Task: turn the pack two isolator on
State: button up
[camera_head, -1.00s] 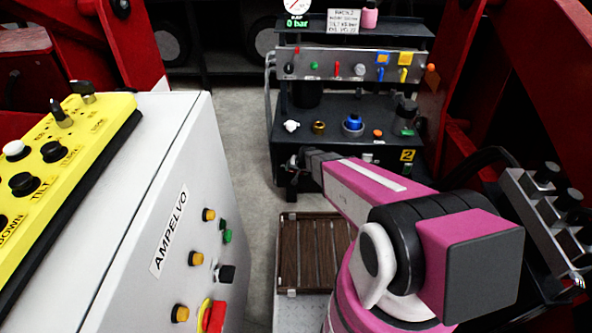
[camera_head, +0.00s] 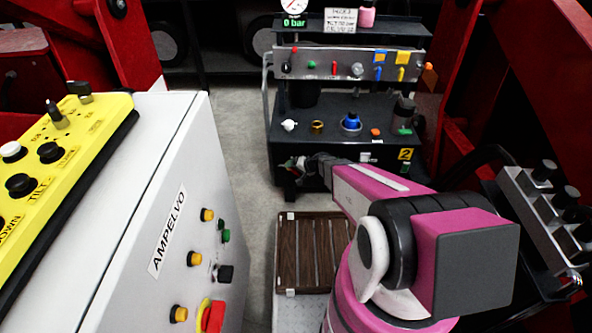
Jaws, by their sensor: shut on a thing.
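Pack two is the dark unit (camera_head: 336,133) at the back centre, with a yellow "2" label (camera_head: 405,154) on its front right. My gripper (camera_head: 297,164) is at the left end of the pack's front face, at the end of my pink arm. It is shut on a small part there, at the place of the isolator. The isolator's handle is mostly hidden by the jaws and too small to read, so I cannot tell its position. The pressure display (camera_head: 294,22) on top reads 0 bar.
A control strip (camera_head: 350,66) with coloured knobs and levers spans the pack. A white cabinet (camera_head: 168,215) marked AMPELVO, with a yellow panel (camera_head: 62,160), stands at left. A brown slatted platform (camera_head: 312,252) lies in front. A lever block (camera_head: 545,215) is at right.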

aim_at(296, 171)
dwell(0.4)
jog(key=o, duration=0.7)
jog(key=shift+o, duration=0.2)
jog(key=r, duration=0.4)
jog(key=shift+s+r, duration=0.3)
jog(key=shift+r, duration=0.1)
jog(key=s+a+r, duration=0.6)
jog(key=s+a, duration=0.2)
